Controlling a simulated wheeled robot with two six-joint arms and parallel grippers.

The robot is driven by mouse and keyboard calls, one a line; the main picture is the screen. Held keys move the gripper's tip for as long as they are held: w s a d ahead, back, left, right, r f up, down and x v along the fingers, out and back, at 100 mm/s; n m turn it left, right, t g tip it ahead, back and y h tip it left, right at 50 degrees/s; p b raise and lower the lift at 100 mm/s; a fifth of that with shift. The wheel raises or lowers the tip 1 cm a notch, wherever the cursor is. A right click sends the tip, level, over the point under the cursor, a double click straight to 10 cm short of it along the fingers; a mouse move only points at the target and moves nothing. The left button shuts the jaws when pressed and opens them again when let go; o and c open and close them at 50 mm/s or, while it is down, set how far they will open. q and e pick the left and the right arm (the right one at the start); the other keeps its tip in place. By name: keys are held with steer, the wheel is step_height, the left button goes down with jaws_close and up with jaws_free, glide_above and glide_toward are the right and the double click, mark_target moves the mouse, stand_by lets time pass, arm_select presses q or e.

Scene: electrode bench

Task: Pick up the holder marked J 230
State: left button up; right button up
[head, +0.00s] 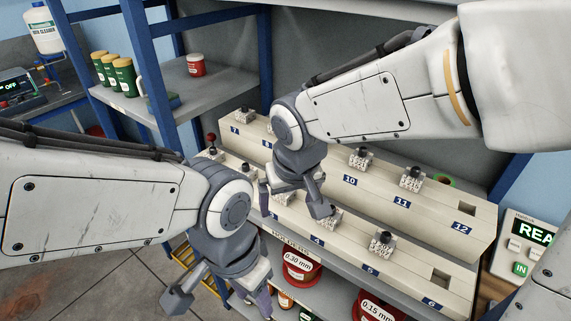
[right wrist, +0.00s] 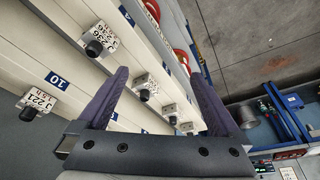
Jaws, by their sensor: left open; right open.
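Several small white holders with black knobs sit in two long cream racks. I cannot read J 230 on any of them. In the head view one holder (head: 332,217) stands above number 4, close to a fingertip of my right gripper (head: 294,205), and another holder (head: 382,243) stands by number 5. In the right wrist view my open right gripper (right wrist: 158,74) has a holder (right wrist: 146,88) between its fingers; its label is too small to read. A holder (right wrist: 40,102) near number 10 seems to read J 221. My left gripper (head: 218,303) is open and empty, low in front of the rack.
The front rack (head: 410,275) and back rack (head: 430,222) have empty slots at 6 and 12. Labelled reels (head: 301,268) lie on the shelf below. Blue posts and a shelf with green tins (head: 124,76) stand left. A meter (head: 527,240) stands at right.

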steer(key=m+t+p, duration=0.1)
steer(key=p, duration=0.1)
glide_toward(285, 196)
steer(key=shift+m, duration=0.3)
steer(key=w, duration=0.1)
steer(key=w+f, duration=0.2)
steer(key=shift+w+a+f, duration=0.1)
steer(key=shift+w+a, duration=0.2)
steer(key=shift+a, duration=0.05)
steer(key=shift+d+p+x, duration=0.2)
steer(key=shift+p+x, duration=0.65)
steer(key=shift+x, duration=2.15)
arm_select(q)
step_height(285, 196, up, 5)
steer(key=shift+d+r, duration=0.15)
arm_select(e)
steer(key=shift+a, duration=0.1)
jaws_close()
